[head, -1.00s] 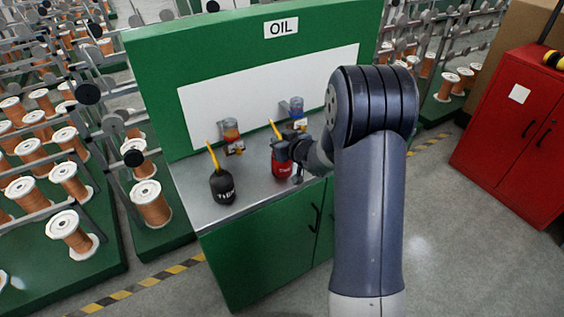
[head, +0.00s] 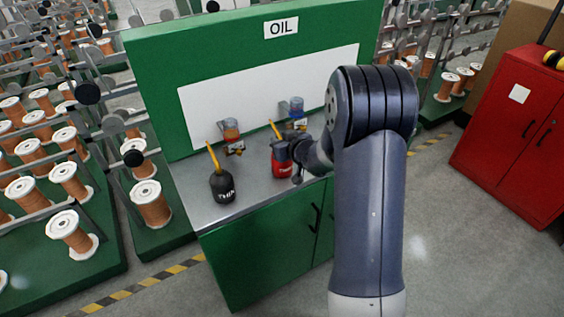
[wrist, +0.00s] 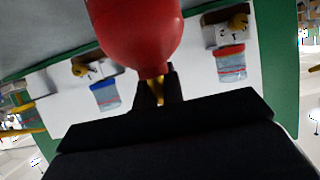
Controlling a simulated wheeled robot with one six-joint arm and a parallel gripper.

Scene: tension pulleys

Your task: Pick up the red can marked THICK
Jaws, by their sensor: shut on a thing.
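The red can (head: 283,167) with a yellow spout stands at the OIL bench, partly hidden by my gripper (head: 292,149). Its white lettering is mostly covered, so I cannot read the whole word. In the wrist view the red can (wrist: 135,30) fills the top middle, and my gripper (wrist: 159,90) is shut on its narrow neck by the yellow spout. Whether the can still touches the bench top is hard to tell. A black can (head: 222,187) with a yellow spout and white lettering that seems to read THIN stands to the left, apart from my gripper.
The metal bench top (head: 205,209) sits on a green cabinet with a green back panel. Two dispensers, one orange-red (head: 231,131) and one blue (head: 297,108), are on the white panel behind the cans. A red cabinet (head: 512,135) stands at right; spool racks are at left.

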